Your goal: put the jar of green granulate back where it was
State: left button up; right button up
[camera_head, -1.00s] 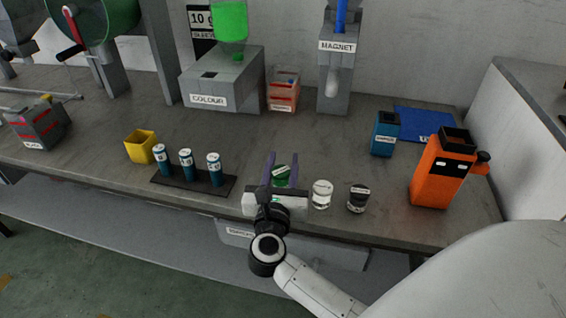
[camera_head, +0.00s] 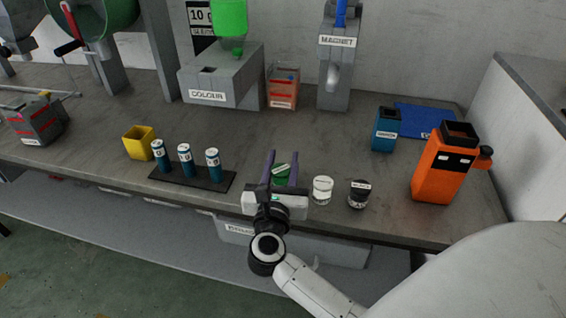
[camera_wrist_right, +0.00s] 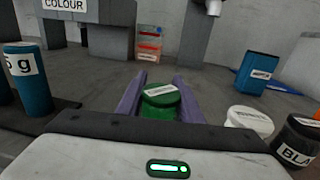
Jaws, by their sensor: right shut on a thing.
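The jar of green granulate (camera_head: 281,174) has a green lid with a white label. It stands upright at the bench's front edge, left of the white jar, and also shows in the right wrist view (camera_wrist_right: 160,103). My right gripper (camera_head: 282,160) has its two purple fingers on either side of the jar and is shut on it. The gripper body hides the jar's lower part, so I cannot tell whether its base touches the bench. My left gripper is not in view.
A white jar (camera_head: 322,190) and a black jar (camera_head: 359,194) stand close on the right. A dark tray (camera_head: 222,184) with blue cylinders lies to the left. An orange container (camera_head: 440,175) stands far right. The grey COLOUR unit (camera_head: 245,80) is behind. The bench's middle is clear.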

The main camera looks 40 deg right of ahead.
jog(key=shift+s+a+f, duration=0.1)
jog(key=shift+s+f, duration=0.05)
jog(key=shift+f, duration=0.7)
jog(key=o, duration=1.1)
notch_tip(320, 180, up, 4)
jog(key=p, duration=0.3)
jog(key=shift+f, duration=0.1)
notch_tip(320, 180, up, 8)
jog(key=p, duration=0.5)
